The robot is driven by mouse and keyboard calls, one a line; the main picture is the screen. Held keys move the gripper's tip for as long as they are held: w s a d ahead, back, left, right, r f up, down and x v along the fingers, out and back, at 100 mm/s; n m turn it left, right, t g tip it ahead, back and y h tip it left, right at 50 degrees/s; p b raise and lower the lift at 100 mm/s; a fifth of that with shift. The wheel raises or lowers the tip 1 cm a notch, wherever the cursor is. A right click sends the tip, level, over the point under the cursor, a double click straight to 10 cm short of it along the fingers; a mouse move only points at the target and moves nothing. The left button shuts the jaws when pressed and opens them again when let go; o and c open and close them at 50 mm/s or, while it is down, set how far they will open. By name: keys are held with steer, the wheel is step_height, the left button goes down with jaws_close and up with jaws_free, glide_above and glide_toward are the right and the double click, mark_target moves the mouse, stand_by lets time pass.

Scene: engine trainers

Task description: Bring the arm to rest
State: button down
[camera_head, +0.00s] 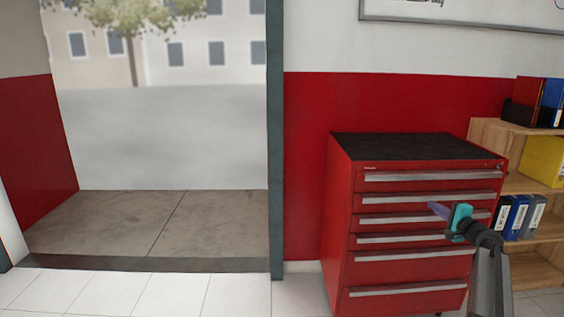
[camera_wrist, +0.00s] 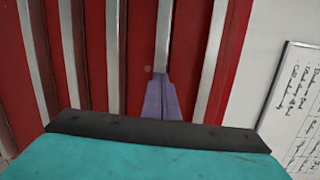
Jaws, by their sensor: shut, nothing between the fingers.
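My gripper (camera_head: 437,209) shows at the lower right of the head view, with purple fingers and a teal body, in front of the red drawer cabinet (camera_head: 340,215). Its fingers point left and are shut with nothing between them. In the wrist view my gripper (camera_wrist: 161,84) shows its two purple fingers together, with the cabinet's red drawer fronts (camera_wrist: 138,60) and silver handles behind them. The picture is turned sideways there. I cannot tell the exact gap between the fingertips and the drawers.
A wooden shelf (camera_head: 520,187) with binders (camera_head: 516,217) stands right of the cabinet. The cabinet's black top (camera_head: 410,146) is bare. An open doorway (camera_head: 160,220) lies to the left, with a dark threshold. The white tiled floor (camera_head: 130,294) in front is clear.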

steer(key=a+f+n+g+y+p, duration=0.1)
steer(key=a+f+g+y+p, duration=0.15)
steer(key=a+f, duration=0.9)
steer(key=a+f+n+g+y+p, duration=0.1)
steer(key=a+f+n+g+p, duration=0.15)
steer(key=a+f, duration=0.85)
steer(key=s+a+f+n+g+y+p, duration=0.1)
steer(key=s+a+f+n+g+p, duration=0.15)
steer(key=s+a+f, duration=0.7)
steer(key=s+a+f+n+g+p, duration=0.15)
steer(key=s+a+f+g, duration=0.25)
steer(key=s+a, duration=0.55)
steer(key=s+a+f+n+g+h+p, duration=0.1)
steer(key=s+a+f+n+g+p, duration=0.3)
steer(key=s, duration=0.8)
steer(key=s+a+f+n+g+h, duration=0.1)
steer(key=s+a+f+g, duration=0.35)
steer(key=s, duration=0.75)
steer(key=s+d+n+g+h, duration=0.1)
steer(key=s+d, duration=0.3)
steer(key=s, duration=0.4)
steer(key=s+d+n+g+h, duration=0.1)
steer(key=s+d+n+h, duration=0.2)
steer(key=s, duration=0.5)
steer(key=shift+s+d+r+h, duration=0.15)
steer(key=shift+d+h, duration=0.25)
steer(key=shift+h, duration=0.15)
steer(key=shift+n, duration=0.25)
